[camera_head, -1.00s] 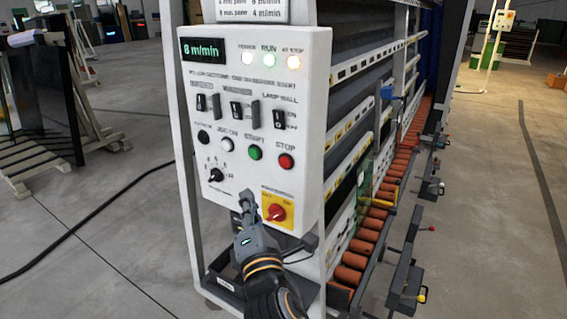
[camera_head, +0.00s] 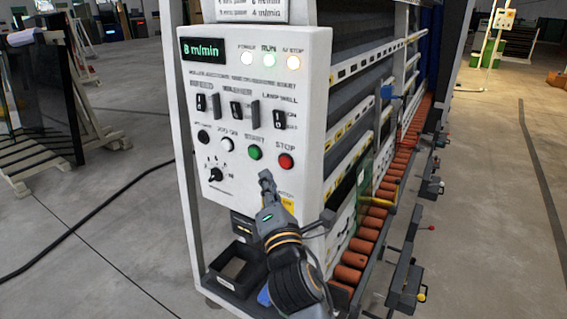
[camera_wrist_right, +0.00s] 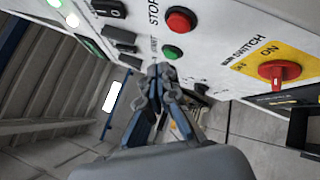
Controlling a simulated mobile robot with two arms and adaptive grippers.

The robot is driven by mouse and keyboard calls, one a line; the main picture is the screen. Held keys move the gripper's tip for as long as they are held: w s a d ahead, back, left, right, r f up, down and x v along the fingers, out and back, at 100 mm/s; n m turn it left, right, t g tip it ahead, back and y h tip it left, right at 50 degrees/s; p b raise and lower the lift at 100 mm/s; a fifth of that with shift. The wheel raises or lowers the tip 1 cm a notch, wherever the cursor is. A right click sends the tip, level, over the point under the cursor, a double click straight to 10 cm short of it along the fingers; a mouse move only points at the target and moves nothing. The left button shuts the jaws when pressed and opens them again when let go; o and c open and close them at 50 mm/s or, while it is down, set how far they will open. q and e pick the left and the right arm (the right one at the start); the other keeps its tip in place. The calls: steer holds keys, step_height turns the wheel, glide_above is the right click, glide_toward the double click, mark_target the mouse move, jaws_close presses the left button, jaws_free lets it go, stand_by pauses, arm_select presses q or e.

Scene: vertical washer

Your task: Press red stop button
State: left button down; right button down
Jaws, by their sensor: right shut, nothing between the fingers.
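The red stop button (camera_head: 286,161) is on the white control panel (camera_head: 310,110), under the label STOP and right of the green start button (camera_head: 255,153). In the right wrist view the red stop button (camera_wrist_right: 180,20) is at the top, above the green button (camera_wrist_right: 172,52). My right gripper (camera_head: 266,177) is shut and empty, below and slightly left of the stop button in the head view. In the right wrist view its closed fingertips (camera_wrist_right: 160,70) are just below the green button. I see no contact with the stop button. My left gripper is not in view.
A red rotary switch on a yellow plate (camera_wrist_right: 306,65) is close by on the panel; my right gripper mostly hides it in the head view. Black switches (camera_head: 237,111) and a selector knob (camera_head: 215,174) are also there. A roller conveyor (camera_head: 372,222) runs behind on the right.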

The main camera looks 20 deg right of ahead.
mark_target(279, 160)
steer(key=shift+w+d+p, duration=0.4)
steer(key=shift+w+d, duration=0.65)
steer(key=shift+d, duration=0.3)
steer(key=shift+w+d+r, duration=0.1)
steer(key=shift+d, duration=0.05)
stand_by(0.4)
steer(key=shift+w+d+p, duration=0.15)
steer(key=shift+d+p, duration=0.05)
steer(key=shift+p, duration=0.1)
steer(key=shift+w+d, duration=0.35)
steer(key=shift+d, duration=0.1)
stand_by(0.8)
steer(key=shift+s+a, duration=0.1)
steer(key=shift+a, duration=0.1)
steer(key=shift+s+a, duration=0.5)
steer(key=shift+a, duration=0.05)
